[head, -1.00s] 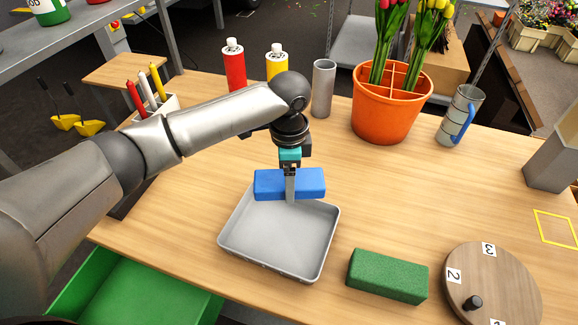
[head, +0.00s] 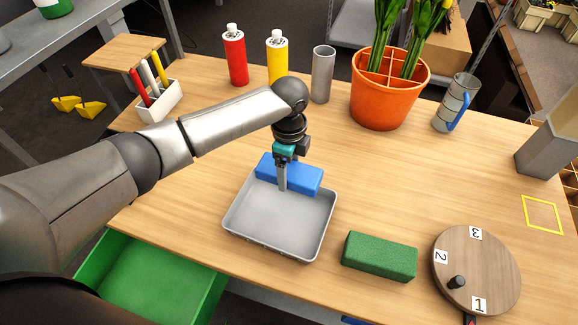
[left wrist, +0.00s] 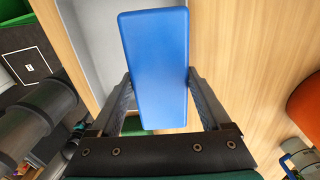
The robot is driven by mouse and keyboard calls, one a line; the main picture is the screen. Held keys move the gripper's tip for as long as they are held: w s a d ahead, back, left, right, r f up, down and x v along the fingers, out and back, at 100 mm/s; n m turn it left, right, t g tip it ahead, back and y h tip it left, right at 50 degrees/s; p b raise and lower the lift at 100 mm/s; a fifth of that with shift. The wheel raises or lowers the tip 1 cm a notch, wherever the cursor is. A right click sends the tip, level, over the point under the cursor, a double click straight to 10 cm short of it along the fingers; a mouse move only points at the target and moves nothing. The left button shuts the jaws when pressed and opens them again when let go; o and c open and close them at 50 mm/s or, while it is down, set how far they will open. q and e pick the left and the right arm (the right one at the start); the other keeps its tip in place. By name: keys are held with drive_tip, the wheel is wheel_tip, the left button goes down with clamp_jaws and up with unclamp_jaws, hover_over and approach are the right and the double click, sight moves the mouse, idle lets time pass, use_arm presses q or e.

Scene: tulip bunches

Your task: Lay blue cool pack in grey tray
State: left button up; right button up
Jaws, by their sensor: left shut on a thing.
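The blue cool pack (head: 303,180) is a blue block in the head view, at the far edge of the grey tray (head: 270,231). My left gripper (head: 283,184) is shut on it from above, with one finger showing on its near side. In the left wrist view the cool pack (left wrist: 156,65) sits between the two fingers of my left gripper (left wrist: 158,100). The tray's inside looks empty. I cannot tell whether the pack touches the tray. My right gripper is not in view.
A green foam block (head: 380,256) lies right of the tray, with a numbered wooden turntable (head: 476,270) beyond it. An orange pot of tulips (head: 389,92), a grey cylinder (head: 322,75) and two bottles stand behind. An open green drawer (head: 150,283) is at the front left.

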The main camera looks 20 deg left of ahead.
sight(289, 170)
use_arm(q)
drive_tip(key=shift+f+b, duration=0.6)
drive_tip(key=shift+f, duration=0.3)
drive_tip(key=shift+f+b, duration=1.15)
drive_tip(key=shift+f, duration=0.9)
drive_tip(key=o, duration=1.6)
drive_tip(key=shift+c, duration=0.2)
wheel_tip(289, 170, up, 15)
drive_tip(key=p, duration=0.3)
drive_tip(key=shift+r, duration=0.15)
